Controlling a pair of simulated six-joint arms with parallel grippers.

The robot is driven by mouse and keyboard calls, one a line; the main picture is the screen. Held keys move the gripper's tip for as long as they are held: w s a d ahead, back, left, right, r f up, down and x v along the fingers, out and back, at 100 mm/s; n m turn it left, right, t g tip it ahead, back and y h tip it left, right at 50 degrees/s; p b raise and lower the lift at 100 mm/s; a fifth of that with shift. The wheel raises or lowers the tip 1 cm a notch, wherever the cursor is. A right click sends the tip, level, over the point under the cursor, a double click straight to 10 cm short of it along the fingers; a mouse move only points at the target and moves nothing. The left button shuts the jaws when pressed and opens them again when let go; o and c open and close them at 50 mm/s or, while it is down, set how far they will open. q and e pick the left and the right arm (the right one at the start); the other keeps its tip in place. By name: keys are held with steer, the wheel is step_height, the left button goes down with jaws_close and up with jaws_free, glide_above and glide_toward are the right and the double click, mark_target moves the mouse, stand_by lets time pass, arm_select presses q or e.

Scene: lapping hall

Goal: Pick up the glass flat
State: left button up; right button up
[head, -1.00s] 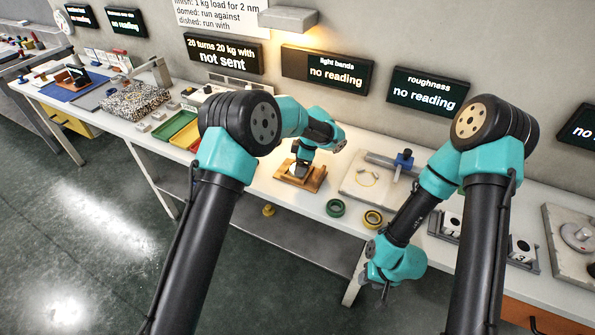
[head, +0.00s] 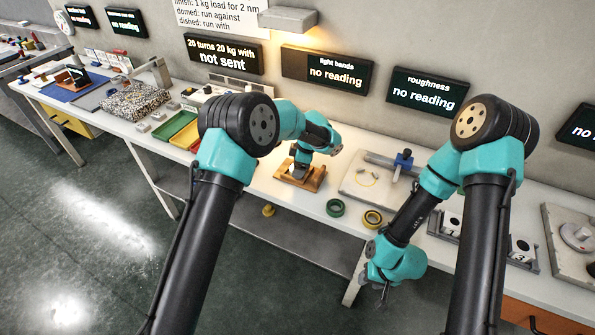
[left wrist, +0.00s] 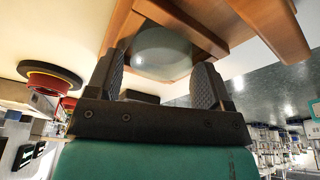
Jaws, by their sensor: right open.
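The glass flat (left wrist: 163,48) is a clear, greenish-grey round disc in the left wrist view, lying in a wooden holder (left wrist: 275,25). The holder (head: 316,181) also shows on the bench in the head view, where my left gripper (head: 299,170) covers most of the disc. My left gripper (left wrist: 165,62) is open, its two dark pads at either side of the disc. Whether the pads touch it is hard to see. My right gripper (head: 384,290) is open and empty, low and in front of the bench edge.
A green ring (head: 335,208) and a yellow-black ring (head: 372,218) lie right of the holder. A pale plate (head: 352,189) with a blue-knobbed fixture (head: 403,160) stands behind them. Green and yellow trays (head: 175,124) are to the left.

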arm_select(q)
steer(key=shift+s+a+f, duration=0.15)
steer(key=shift+f, duration=0.25)
steer(key=shift+s+a+f, duration=0.1)
steer(key=shift+f, duration=0.3)
steer(key=c, duration=0.5)
steer(key=shift+o, duration=0.2)
steer(key=shift+r, duration=0.5)
step_height(320, 180, up, 3)
steer(key=shift+f, duration=0.1)
steer(key=s+r, duration=0.1)
steer(key=s, duration=1.4)
steer(key=shift+s+d+r, duration=0.15)
steer(key=shift+s+r, duration=0.2)
steer(key=shift+r, duration=0.05)
